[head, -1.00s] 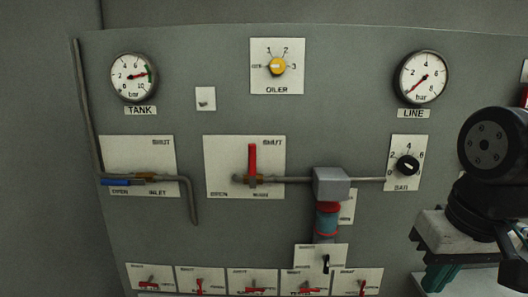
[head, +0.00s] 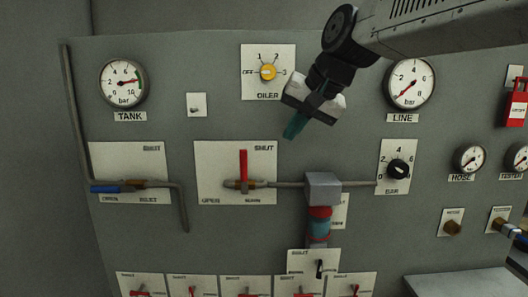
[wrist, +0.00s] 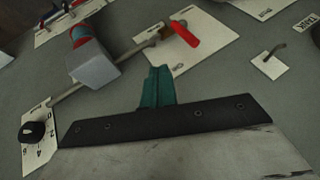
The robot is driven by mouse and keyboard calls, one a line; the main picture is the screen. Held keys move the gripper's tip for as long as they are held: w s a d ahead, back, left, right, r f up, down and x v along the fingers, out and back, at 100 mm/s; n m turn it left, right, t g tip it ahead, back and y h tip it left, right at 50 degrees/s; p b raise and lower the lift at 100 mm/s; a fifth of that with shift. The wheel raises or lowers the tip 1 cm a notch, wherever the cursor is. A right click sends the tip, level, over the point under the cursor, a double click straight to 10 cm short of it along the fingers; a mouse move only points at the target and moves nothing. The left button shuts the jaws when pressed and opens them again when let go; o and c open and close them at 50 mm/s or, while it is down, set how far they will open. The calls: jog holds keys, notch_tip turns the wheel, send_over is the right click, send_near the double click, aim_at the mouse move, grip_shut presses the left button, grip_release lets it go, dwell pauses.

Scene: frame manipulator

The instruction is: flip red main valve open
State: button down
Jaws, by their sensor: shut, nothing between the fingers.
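The red main valve handle (head: 243,170) stands upright on its white plate (head: 210,160), pointing at the "SHUT" mark, with "OPEN" at the lower left. It also shows in the wrist view as a red lever (wrist: 185,36) on a pipe, above and slightly right of the fingers. My gripper (head: 293,128) is in front of the panel, up and to the right of the handle and apart from it. Its teal fingers (wrist: 157,88) are shut together with nothing between them.
A grey block (head: 322,188) with a red and blue cylinder below sits on the pipe right of the valve. The blue inlet handle (head: 104,188) lies level at left. The oiler knob (head: 268,72) and line gauge (head: 410,83) are near my arm. Several small red valves line the bottom.

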send_near(244, 172)
jog(key=w+d+f, duration=0.3)
jog(key=d+f, duration=0.1)
jog(key=a, duration=0.2)
jog(key=w+a, duration=0.1)
jog(key=a, duration=0.1)
jog(key=shift+a, duration=0.3)
jog(key=shift+a+r+h, duration=0.1)
jog(key=shift+a+h, duration=0.15)
jog(key=shift+h, duration=0.05)
